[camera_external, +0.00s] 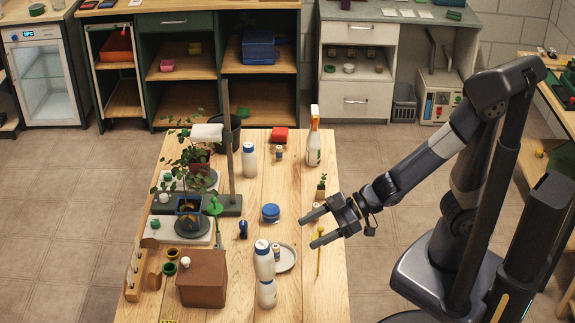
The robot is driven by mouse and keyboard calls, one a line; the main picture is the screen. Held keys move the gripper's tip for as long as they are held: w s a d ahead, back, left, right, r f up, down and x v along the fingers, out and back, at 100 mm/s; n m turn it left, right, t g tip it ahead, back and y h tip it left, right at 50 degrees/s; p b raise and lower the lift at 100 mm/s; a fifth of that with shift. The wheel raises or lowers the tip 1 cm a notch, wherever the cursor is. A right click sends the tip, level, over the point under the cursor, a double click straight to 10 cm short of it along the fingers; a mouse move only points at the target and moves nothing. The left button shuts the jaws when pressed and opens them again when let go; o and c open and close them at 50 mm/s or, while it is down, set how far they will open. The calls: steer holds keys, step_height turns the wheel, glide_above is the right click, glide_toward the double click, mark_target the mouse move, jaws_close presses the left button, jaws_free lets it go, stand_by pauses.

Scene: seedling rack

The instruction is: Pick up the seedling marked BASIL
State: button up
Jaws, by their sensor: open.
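A small green seedling in a brown pot (321,187) stands on the wooden table (295,300), near its right side. No BASIL marking can be read on it at this size. My gripper (308,231) reaches in over the table from the right, its two fingers spread and pointing left. It is open with nothing between the fingers. The seedling is just beyond the gripper in the picture, apart from it. Larger leafy plants stand at the table's left, one in a blue pot (187,214); their labels cannot be read either.
A yellow stick (319,262) is close below my gripper. A blue-lidded jar (270,213) is to its left. White bottles (264,260), a round dish (287,257), a spray bottle (314,145) and a brown box (203,277) stand around. The table's front right is mostly clear.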

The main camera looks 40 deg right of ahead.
steer(key=c, duration=0.4)
steer(key=w+d+f+m+t+h+b, duration=0.1)
steer(key=w+d+f+t+b, duration=0.2)
steer(key=w+d, duration=0.5)
steer(key=m+h+b, duration=0.2)
steer(key=m+b, duration=0.1)
steer(key=b, duration=0.4)
glide_toward(316, 197)
steer(key=shift+t, duration=0.3)
steer(key=x, duration=0.3)
steer(key=r+x, duration=0.1)
steer(key=x, duration=0.2)
steer(key=a+r+x, duration=0.1)
steer(key=x, duration=0.2)
steer(key=shift+w, duration=0.2)
